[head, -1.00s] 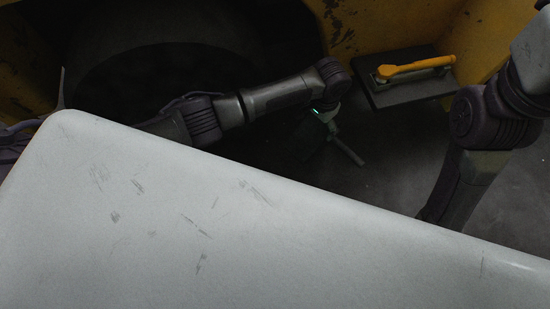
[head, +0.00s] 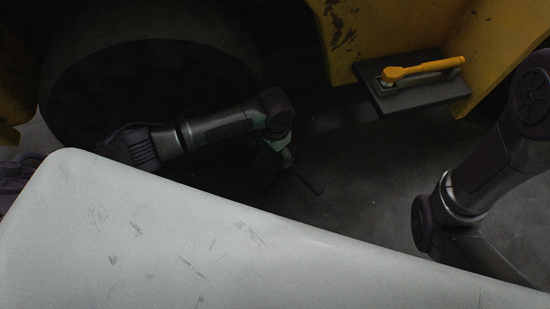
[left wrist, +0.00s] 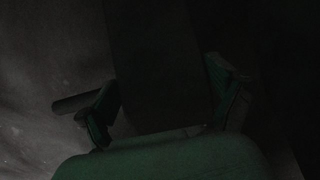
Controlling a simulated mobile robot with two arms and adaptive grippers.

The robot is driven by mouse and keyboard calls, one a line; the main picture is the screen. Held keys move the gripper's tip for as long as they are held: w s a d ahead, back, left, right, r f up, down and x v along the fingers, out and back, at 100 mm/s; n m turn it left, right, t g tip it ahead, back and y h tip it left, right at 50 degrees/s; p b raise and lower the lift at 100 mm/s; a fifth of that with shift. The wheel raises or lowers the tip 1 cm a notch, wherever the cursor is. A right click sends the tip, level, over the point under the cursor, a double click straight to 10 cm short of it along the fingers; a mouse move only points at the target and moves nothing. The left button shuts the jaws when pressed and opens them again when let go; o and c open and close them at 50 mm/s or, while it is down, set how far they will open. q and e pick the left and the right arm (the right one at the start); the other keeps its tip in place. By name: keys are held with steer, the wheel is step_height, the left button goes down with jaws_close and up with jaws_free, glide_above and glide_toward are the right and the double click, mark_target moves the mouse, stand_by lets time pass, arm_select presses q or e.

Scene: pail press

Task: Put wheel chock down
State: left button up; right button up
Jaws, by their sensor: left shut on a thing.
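My left gripper (head: 277,160) hangs low near the floor, beside the large dark tyre (head: 150,90). In the left wrist view its two green-dark fingers sit on either side of a black block, the wheel chock (left wrist: 158,65), and are shut on it. In the head view the chock (head: 263,168) is a very dark shape under the wrist, with a thin dark rod pointing down and right. Shadow hides whether the chock touches the floor. My right arm is at the right edge; its gripper is out of view.
A yellow machine body (head: 385,30) stands at the back. A dark step plate (head: 420,98) sticks out from it, bearing a yellow-handled tool (head: 430,66). My white body covers the foreground. Grey floor (head: 370,175) is clear between the arms.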

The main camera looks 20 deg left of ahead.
arm_select(q)
step_height(320, 180, down, 3)
steer(key=shift+b, duration=1.15)
steer(key=shift+f+b, duration=0.3)
steer(key=shift+r, duration=0.15)
steer(key=o, duration=1.5)
steer(key=shift+f, duration=0.2)
steer(key=shift+c, duration=0.2)
